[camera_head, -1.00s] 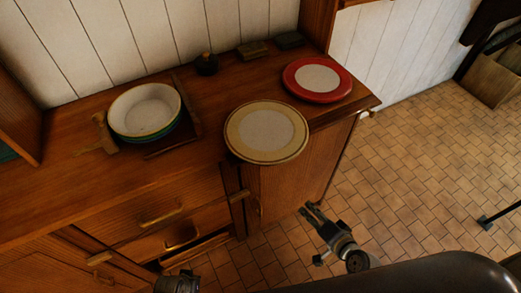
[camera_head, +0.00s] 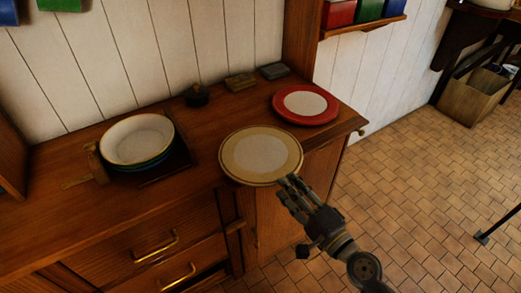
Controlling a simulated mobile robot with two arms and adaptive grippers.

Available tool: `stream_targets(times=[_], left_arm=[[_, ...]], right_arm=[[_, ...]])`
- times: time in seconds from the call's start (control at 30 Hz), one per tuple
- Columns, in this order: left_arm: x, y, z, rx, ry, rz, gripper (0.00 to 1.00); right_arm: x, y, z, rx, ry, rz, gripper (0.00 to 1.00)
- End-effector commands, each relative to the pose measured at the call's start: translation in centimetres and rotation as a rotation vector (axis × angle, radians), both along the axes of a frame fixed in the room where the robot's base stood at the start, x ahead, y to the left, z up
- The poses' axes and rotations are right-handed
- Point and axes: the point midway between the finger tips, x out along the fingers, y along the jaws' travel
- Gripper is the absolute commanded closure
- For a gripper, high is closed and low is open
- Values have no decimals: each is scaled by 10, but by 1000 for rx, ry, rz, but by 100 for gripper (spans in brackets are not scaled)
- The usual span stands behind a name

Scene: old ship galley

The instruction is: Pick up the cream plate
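The cream plate (camera_head: 261,155) lies on the wooden counter near its front edge, with a tan rim and a paler centre. My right gripper (camera_head: 291,184) is at the plate's front right rim, with its fingertips close to or over the rim. I cannot tell whether it touches the plate. The fingers look near each other, and the gap between them is not clear. My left gripper is not in view.
A red plate (camera_head: 305,104) lies behind and right of the cream plate. Stacked bowls (camera_head: 137,140) stand at the left on a dark board. Small dark items (camera_head: 197,96) sit along the wall. A wooden crate (camera_head: 472,100) stands on the tiled floor at right.

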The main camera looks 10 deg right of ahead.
Motion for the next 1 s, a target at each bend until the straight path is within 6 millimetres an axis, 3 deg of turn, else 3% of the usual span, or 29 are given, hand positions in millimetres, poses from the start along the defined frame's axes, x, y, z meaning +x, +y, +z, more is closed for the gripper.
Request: stream_targets(times=[0.17, 0.43, 0.73, 0.77, 0.9, 1.0], left_arm=[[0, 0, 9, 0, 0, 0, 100], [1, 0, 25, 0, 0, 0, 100], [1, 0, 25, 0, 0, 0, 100], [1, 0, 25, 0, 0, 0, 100], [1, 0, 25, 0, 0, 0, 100], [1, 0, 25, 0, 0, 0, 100]], right_arm=[[12, 4, 4, -1, -1, 0, 66], [46, 17, 5, 0, 0, -1, 66], [51, 20, 3, -2, 2, 0, 66], [51, 20, 3, -2, 2, 0, 68], [51, 20, 3, -2, 2, 0, 100], [51, 20, 3, -2, 2, 0, 100]])
